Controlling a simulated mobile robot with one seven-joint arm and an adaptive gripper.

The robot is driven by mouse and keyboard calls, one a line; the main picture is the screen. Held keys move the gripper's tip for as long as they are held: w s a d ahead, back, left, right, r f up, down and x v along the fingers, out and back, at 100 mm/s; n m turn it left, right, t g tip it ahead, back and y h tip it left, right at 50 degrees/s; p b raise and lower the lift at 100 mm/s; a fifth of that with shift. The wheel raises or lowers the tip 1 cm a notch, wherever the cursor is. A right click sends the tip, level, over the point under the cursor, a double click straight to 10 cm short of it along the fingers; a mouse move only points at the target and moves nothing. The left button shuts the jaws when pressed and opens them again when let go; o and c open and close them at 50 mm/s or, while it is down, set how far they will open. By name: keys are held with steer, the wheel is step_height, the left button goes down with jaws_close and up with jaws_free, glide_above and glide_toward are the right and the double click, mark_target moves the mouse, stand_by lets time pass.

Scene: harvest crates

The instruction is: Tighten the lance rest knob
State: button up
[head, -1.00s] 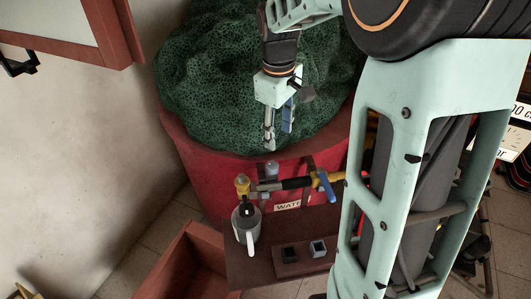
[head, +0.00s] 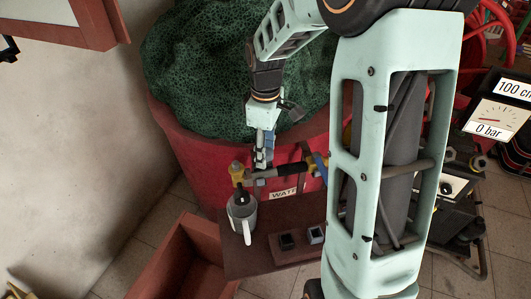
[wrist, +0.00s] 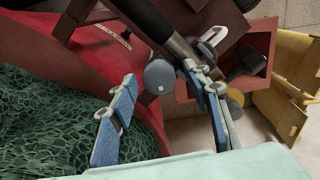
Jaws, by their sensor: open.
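The lance rest knob (wrist: 160,77) is a grey-blue round cap with a small pale mark, seen in the wrist view. My gripper (head: 262,161) is open over the lance, and its blue-padded fingers hide most of the knob in the head view. In the wrist view the knob shows between my two fingertips, with a gap at the left; contact at the right cannot be told. The lance (head: 292,170) lies across, with a dark grip, a yellow fitting (head: 237,172) at its left end and a blue lever (head: 320,166) at the right.
A grey cup (head: 243,212) with a white handle stands below the lance's left end on a brown shelf (head: 262,262). Two small square blocks sit on a plate there. A red barrel (head: 205,150) with green netting (head: 190,60) stands behind; a red crate (head: 165,270) is lower left.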

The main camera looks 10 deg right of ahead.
steer(key=shift+f, duration=0.3)
steer(key=c, duration=1.2)
steer(key=shift+o, duration=0.2)
steer(key=shift+m, duration=0.3)
